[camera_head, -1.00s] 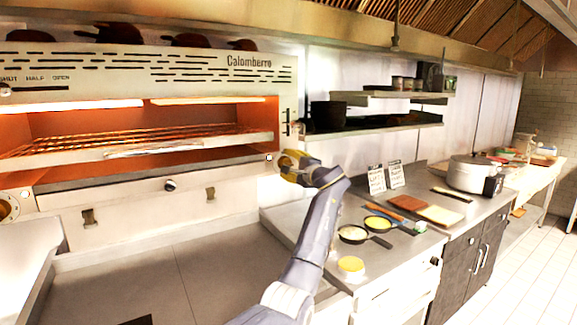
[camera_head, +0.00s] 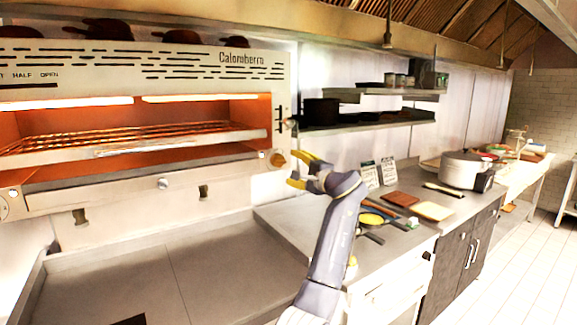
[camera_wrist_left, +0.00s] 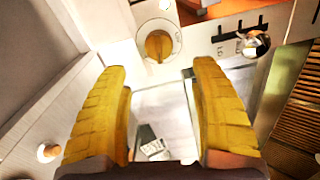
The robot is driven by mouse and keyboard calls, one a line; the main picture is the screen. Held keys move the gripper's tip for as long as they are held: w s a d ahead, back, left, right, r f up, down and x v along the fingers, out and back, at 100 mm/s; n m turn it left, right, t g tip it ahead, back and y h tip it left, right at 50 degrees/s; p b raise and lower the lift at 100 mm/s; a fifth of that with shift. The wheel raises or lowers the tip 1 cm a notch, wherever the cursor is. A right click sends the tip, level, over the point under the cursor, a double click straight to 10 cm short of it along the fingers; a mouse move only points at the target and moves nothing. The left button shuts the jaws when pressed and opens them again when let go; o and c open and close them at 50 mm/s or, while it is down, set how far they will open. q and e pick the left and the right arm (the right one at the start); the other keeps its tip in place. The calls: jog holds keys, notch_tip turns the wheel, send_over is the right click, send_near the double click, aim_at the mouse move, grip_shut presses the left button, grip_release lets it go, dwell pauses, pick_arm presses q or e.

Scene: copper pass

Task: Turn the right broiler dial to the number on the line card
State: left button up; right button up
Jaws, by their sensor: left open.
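The right broiler dial (camera_head: 277,159) is a round orange-yellow knob on a pale plate at the broiler's lower right corner. In the left wrist view the dial (camera_wrist_left: 158,45) sits just beyond the fingertips, its grip bar roughly upright in that picture; its numbers are too small to read. My left gripper (camera_head: 298,170) is open and empty, just right of the dial and apart from it. Its two yellow fingers (camera_wrist_left: 160,72) are spread wide in the wrist view. Two line cards (camera_head: 369,176) (camera_head: 388,170) stand on the counter behind my arm; their writing is unreadable. My right gripper is not in view.
The broiler (camera_head: 150,70) glows orange inside, with a rack and a switch panel at its right edge. Another dial (camera_head: 3,208) shows at the far left. Pans, boards and a pot (camera_head: 461,168) stand on the right counter. The steel surface below the broiler is mostly clear.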

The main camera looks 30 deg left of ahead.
pick_arm(q)
jog(key=shift+v, duration=1.5)
